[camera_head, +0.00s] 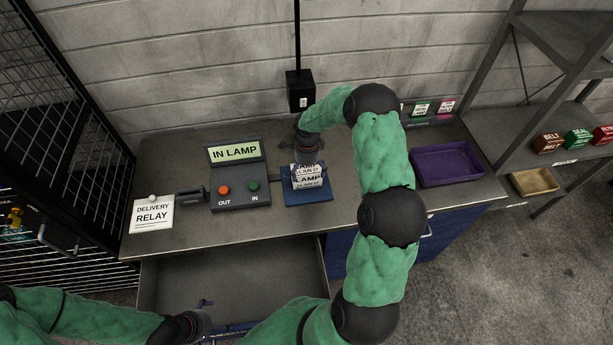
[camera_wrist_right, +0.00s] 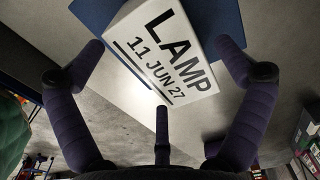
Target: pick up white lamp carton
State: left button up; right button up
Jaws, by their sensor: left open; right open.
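The white lamp carton (camera_head: 309,181), printed LAMP 11 JUN 27, sits on a blue pad (camera_head: 323,197) on the bench. My right gripper (camera_head: 308,166) is over it, partly hiding its upper part. In the right wrist view the carton (camera_wrist_right: 167,50) lies ahead between the spread, open fingers of the right gripper (camera_wrist_right: 162,75), with no clear contact. The blue pad (camera_wrist_right: 218,15) shows behind it. My left gripper (camera_head: 204,314) is open and low, by the front edge of the open drawer; its fingertips are hard to make out.
A DELIVERY RELAY card (camera_head: 152,213) lies further left. A purple tray (camera_head: 446,164) is at right. The open drawer (camera_head: 235,280) juts out below the bench.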

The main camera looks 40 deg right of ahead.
notch_tip(320, 180, down, 2)
jog(key=shift+f, duration=0.1)
jog(key=c, duration=1.3)
jog(key=shift+o, duration=0.2)
jog(key=shift+r, duration=0.25)
